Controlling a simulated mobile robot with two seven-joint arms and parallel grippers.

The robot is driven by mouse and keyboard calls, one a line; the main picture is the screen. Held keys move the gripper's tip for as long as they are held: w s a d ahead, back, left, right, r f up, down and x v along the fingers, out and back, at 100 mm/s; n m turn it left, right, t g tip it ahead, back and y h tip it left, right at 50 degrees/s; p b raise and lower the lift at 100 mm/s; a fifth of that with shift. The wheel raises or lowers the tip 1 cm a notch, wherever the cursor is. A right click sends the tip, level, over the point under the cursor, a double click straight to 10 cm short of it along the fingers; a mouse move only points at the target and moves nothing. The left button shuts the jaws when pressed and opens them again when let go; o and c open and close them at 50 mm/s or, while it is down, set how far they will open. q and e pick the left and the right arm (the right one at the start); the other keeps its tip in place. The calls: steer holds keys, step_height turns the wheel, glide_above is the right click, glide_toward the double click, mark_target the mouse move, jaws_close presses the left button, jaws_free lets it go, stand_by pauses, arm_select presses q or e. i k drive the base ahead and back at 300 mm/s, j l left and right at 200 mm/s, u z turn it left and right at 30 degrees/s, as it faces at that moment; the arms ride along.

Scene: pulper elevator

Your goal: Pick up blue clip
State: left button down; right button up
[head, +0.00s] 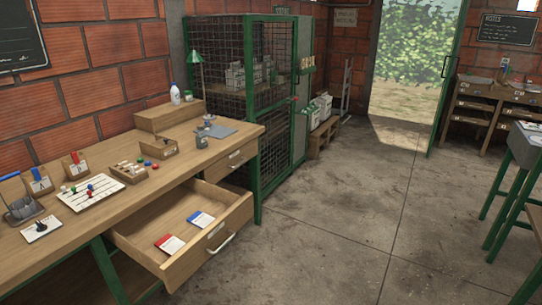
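No gripper or arm of mine shows in the head view. I cannot say for sure which thing is the blue clip. A white board (91,193) on the bench carries red, green and blue knobs. A blue and white card or pad (201,219) lies in the open drawer, right of a red and white one (170,244). A small box (40,186) with a blue top stands at the bench's left.
The open drawer (228,204) juts out from the workbench (120,222) over the floor. A green mesh cage (255,95) stands behind the bench. Another table (525,142) with green legs stands at the right. The concrete floor (345,225) between is clear up to the open doorway.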

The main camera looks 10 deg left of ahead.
mark_target(35, 172)
steer(key=u, duration=0.65)
steer(key=i+j+u, duration=0.2)
steer(key=u, duration=0.15)
steer(key=i+j+u, duration=0.1)
steer(key=u, duration=0.25)
steer(key=i+u, duration=0.35)
steer(key=i+j, duration=0.1)
steer(key=i, duration=0.3)
steer(key=u, duration=1.6)
